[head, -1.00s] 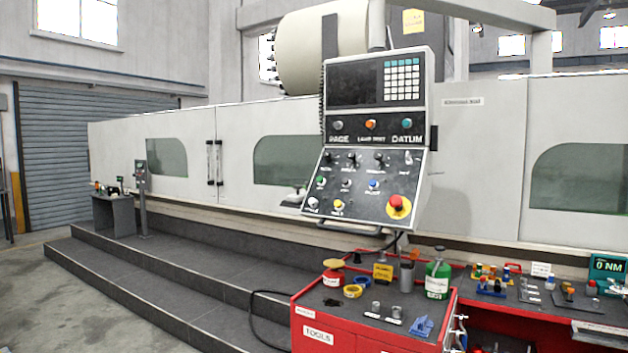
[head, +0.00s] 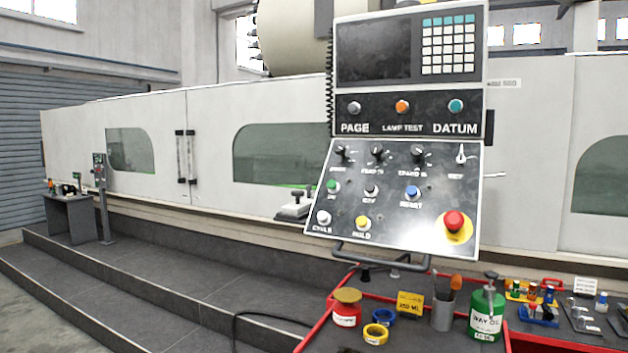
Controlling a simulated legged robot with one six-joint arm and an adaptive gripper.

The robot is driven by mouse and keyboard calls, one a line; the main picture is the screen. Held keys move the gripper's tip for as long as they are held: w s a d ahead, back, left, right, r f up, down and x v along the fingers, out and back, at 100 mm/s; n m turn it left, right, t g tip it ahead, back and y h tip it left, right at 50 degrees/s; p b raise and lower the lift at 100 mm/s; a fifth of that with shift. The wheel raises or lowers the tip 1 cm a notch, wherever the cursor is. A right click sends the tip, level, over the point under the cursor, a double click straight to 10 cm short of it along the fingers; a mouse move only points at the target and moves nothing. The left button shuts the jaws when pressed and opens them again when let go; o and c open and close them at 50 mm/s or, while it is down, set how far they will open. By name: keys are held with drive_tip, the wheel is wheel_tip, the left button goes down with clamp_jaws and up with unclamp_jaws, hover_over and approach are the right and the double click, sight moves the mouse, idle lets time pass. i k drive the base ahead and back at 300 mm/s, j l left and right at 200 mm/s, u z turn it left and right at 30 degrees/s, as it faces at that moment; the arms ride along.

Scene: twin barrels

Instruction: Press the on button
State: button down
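The control panel (head: 385,222) faces me right of centre in the head view, with a sloped lower face and an upright upper part. A green button (head: 332,187) sits at the left of the lower face, and the small label under it appears to read ON. A white button labelled CYCLE (head: 323,217) and a yellow button labelled HOLD (head: 363,223) lie below it. A blue button (head: 412,192) and a large red mushroom button (head: 454,222) are to the right. My gripper is not in view.
A red tool cart (head: 322,331) below the panel holds a red jar (head: 347,307), yellow and blue tape rolls, a brush cup and a green bottle (head: 487,311). A handle bar (head: 385,262) runs under the panel. Dark steps (head: 150,275) lie at left.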

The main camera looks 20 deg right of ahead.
sight(331, 184)
drive_tip(key=i+j+z, duration=0.1)
drive_tip(key=i+z, duration=0.15)
drive_tip(key=i, duration=0.2)
drive_tip(key=i+j+z, duration=0.2)
drive_tip(key=i, duration=0.25)
drive_tip(key=i+j+z, duration=0.25)
drive_tip(key=i, duration=0.2)
